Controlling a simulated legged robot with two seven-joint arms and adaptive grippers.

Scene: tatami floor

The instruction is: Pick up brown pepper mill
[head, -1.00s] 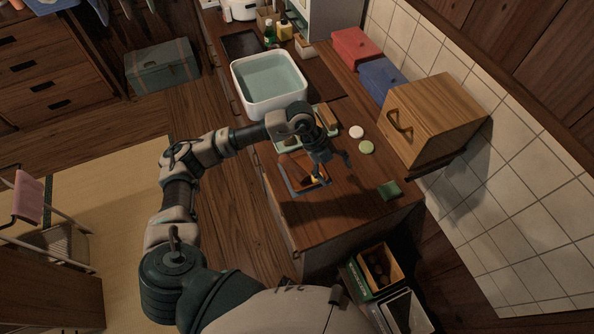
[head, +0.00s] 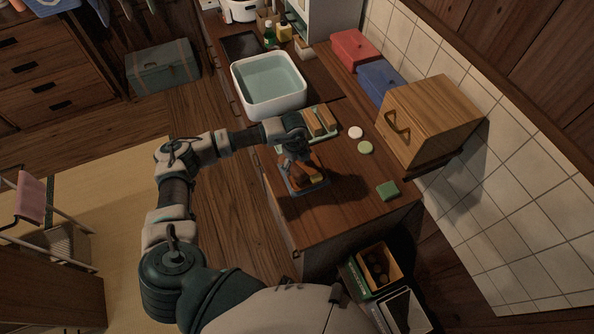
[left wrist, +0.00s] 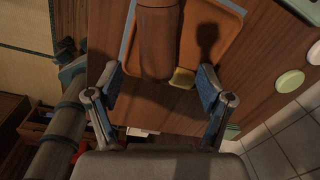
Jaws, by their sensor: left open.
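The brown pepper mill (left wrist: 157,45) shows in the left wrist view as a brown cylinder over an orange-brown tray with a blue rim (left wrist: 215,32). Its far end is cut off by the top edge. My left gripper (left wrist: 160,72) is open, with one blue-padded finger on each side of the mill's near end and gaps between. In the head view my left gripper (head: 300,168) is over the tray (head: 310,190) at the counter's near part, and the arm hides much of the mill there. My right gripper is not in view.
A small yellow block (left wrist: 182,78) lies beside the mill's near end. A green sponge-like block (head: 388,190), white and green discs (head: 365,147), a wooden box (head: 435,120) and a water-filled basin (head: 298,92) are around. The counter between tray and green block is clear.

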